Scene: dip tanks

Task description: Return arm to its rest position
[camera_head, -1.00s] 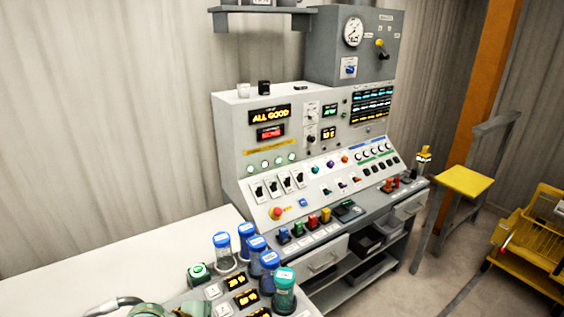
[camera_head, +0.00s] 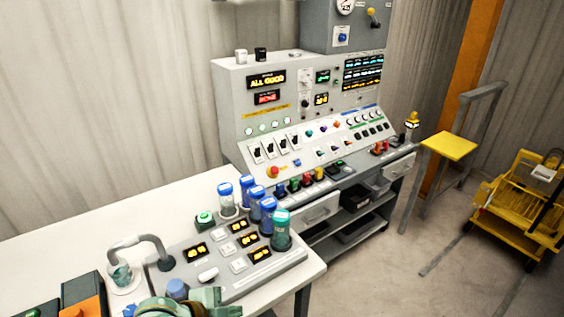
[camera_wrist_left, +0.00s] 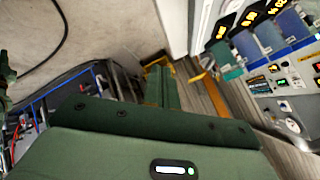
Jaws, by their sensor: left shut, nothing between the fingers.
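My left gripper (camera_head: 190,304) shows at the bottom edge of the head view, green and partly cut off by the frame. It is in front of the grey tank panel (camera_head: 285,263) on the white bench and looks empty. In the left wrist view its green fingers (camera_wrist_left: 161,84) are together with nothing between them. I cannot tell from the head view how far it is from the panel. My right gripper does not show clearly in any view.
Several blue- and teal-capped tubes (camera_head: 281,232) stand on the panel. A curved grey spout (camera_head: 145,240) and an orange-and-black box (camera_head: 85,293) are at the left. The control console (camera_head: 232,110) stands behind.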

